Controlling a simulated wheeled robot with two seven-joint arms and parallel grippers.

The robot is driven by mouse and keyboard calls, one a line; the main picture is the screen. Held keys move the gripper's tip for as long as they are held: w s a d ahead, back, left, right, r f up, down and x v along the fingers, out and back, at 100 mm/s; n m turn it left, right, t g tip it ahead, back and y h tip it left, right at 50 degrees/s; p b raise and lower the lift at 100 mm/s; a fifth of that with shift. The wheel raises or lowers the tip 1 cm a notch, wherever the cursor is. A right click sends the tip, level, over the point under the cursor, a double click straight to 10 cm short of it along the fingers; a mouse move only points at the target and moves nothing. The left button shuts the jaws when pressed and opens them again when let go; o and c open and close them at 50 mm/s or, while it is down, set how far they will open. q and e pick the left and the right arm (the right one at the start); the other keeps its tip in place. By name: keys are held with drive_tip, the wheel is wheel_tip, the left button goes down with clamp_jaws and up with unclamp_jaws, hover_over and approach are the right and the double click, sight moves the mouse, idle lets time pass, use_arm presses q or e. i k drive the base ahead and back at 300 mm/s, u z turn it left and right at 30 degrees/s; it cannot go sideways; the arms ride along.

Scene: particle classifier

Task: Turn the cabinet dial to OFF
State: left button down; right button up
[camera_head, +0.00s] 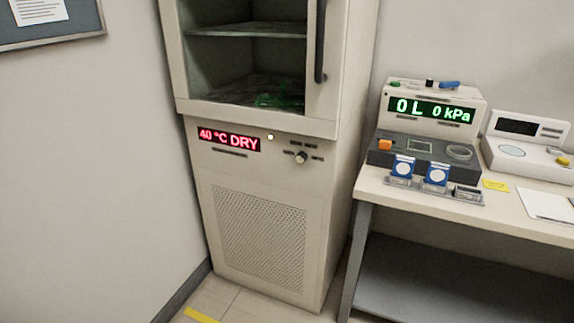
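The tall beige cabinet (255,175) stands in the middle, against the wall. Its dial (301,158) is a small pale knob on the front panel, right of centre, with small dark labels around it that are too small to read. A red-lit display (229,139) left of the dial reads "40 °C DRY". A small lit lamp (270,136) sits between the display and the dial. Neither of my grippers shows in the head view.
The cabinet's upper glass door with a dark handle (320,42) is above the panel; a green object (278,101) lies inside. A table (520,228) at right carries a device (430,110) reading "0 L 0 kPa" and other instruments. The floor before the cabinet is clear.

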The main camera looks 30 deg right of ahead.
sight(301, 157)
drive_tip(key=u, duration=0.25)
drive_tip(key=k, duration=0.4)
drive_tip(key=u, duration=0.6)
drive_tip(key=i, duration=1.85)
drive_tip(key=z, duration=1.8)
drive_tip(key=i, duration=0.85)
drive_tip(key=z, duration=0.85)
